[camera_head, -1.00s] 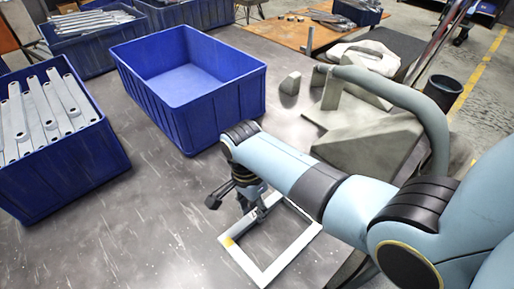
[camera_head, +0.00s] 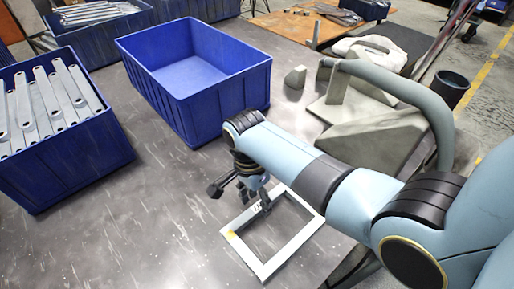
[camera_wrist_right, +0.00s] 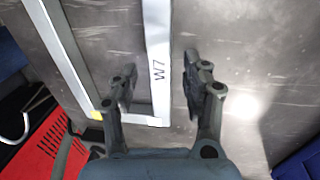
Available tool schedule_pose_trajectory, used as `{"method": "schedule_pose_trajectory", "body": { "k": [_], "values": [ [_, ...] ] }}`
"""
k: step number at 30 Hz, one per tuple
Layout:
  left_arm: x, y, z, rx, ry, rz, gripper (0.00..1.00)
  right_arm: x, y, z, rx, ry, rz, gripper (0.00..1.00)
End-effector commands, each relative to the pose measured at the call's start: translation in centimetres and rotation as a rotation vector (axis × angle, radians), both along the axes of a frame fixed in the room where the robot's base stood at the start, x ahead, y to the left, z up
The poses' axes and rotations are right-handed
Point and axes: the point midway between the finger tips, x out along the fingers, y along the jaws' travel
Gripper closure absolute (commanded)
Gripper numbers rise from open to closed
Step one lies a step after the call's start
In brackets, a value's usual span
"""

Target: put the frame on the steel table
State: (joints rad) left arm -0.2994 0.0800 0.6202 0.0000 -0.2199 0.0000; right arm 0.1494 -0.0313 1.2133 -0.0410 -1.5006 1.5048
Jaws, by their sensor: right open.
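The frame (camera_head: 289,252) is a pale, flat rectangle with an open middle and a yellow mark at one corner. It lies on the grey steel table (camera_head: 150,240), in front of the empty blue bin. My right gripper (camera_head: 257,207) is at the frame's far left bar. In the right wrist view the frame (camera_wrist_right: 158,40) shows its bar marked "W7" between the two fingers of my right gripper (camera_wrist_right: 159,88). The fingers are spread, with a gap on each side of the bar. My left gripper is not in view.
An empty blue bin (camera_head: 190,108) stands behind the frame. A blue bin (camera_head: 75,160) of metal brackets stands at the left, another behind it. A grey angular fixture (camera_head: 375,140) with a curved tube is at the right. The table's front left is clear.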

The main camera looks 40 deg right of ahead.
Motion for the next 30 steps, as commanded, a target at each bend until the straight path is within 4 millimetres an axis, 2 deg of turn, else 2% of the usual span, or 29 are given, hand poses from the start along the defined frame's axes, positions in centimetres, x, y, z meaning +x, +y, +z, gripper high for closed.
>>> {"method": "schedule_pose_trajectory", "body": {
  "k": [9,15,20,30],
  "values": [
    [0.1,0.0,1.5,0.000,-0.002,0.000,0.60,1.1,0.1,7.1,0.000,-0.004,0.000,0.52],
    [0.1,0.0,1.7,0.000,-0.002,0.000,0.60,1.5,0.1,10.1,0.000,-0.002,0.000,0.52],
    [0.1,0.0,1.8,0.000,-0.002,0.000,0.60,1.6,0.2,10.9,0.000,-0.001,0.000,0.52],
    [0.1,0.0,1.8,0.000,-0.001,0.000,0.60,1.6,0.1,10.9,0.000,-0.001,0.000,0.52]
  ]
}}
